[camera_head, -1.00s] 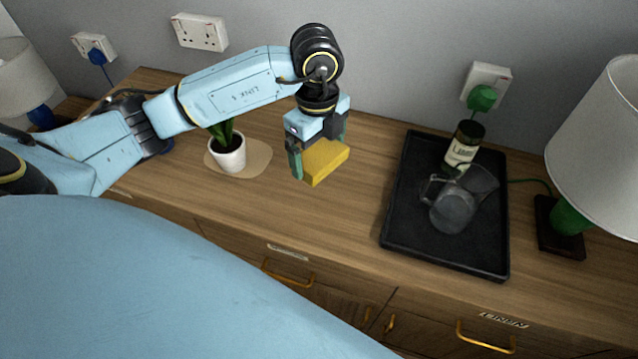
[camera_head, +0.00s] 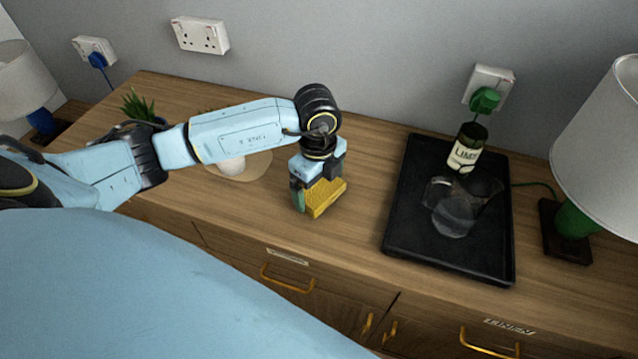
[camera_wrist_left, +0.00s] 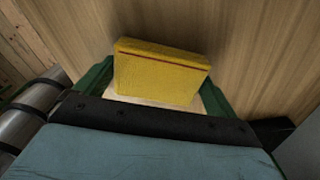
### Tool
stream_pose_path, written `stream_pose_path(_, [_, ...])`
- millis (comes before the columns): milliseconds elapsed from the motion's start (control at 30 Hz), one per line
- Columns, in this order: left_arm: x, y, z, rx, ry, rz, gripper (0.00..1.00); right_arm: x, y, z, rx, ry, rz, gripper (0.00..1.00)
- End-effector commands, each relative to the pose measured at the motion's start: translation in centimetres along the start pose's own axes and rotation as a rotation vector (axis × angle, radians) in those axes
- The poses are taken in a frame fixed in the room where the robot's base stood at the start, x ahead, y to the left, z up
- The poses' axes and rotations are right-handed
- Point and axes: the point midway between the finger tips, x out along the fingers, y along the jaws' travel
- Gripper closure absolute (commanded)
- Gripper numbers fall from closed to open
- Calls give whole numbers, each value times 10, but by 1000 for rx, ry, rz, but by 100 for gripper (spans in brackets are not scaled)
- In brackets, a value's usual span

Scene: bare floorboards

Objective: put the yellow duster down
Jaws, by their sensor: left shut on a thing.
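The yellow duster (camera_head: 326,198) is a block with a thin dark red line, seen clearly in the left wrist view (camera_wrist_left: 158,75). My left gripper (camera_head: 318,200) is shut on it, one green finger on each side in the left wrist view (camera_wrist_left: 155,88). The duster is low over the wooden top of the cabinet (camera_head: 330,247), left of the black tray. I cannot tell whether it touches the wood. My right gripper is not in view.
The black tray (camera_head: 420,245) holds a bottle (camera_head: 467,148) and a clear jug (camera_head: 455,215). A lamp (camera_head: 605,140) stands at the right. A potted plant (camera_head: 138,105), partly behind my arm, is at the left. Bare wood lies between my gripper and the tray.

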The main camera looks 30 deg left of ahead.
Motion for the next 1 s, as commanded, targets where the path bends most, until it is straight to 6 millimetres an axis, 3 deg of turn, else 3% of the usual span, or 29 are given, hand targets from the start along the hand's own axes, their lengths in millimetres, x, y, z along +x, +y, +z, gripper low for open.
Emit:
stream_pose_path(100, [4, 0, 0, 0, 0, 0, 27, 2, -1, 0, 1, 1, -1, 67])
stream_pose_path(133, [3, 0, 0, 0, 0, 0, 2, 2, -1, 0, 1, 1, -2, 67])
stream_pose_path(467, [-4, 0, 0, 0, 0, -1, 0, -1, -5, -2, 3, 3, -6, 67])
stream_pose_path(1000, [-104, -1, 0, -1, 0, -3, 0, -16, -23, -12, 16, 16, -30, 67])
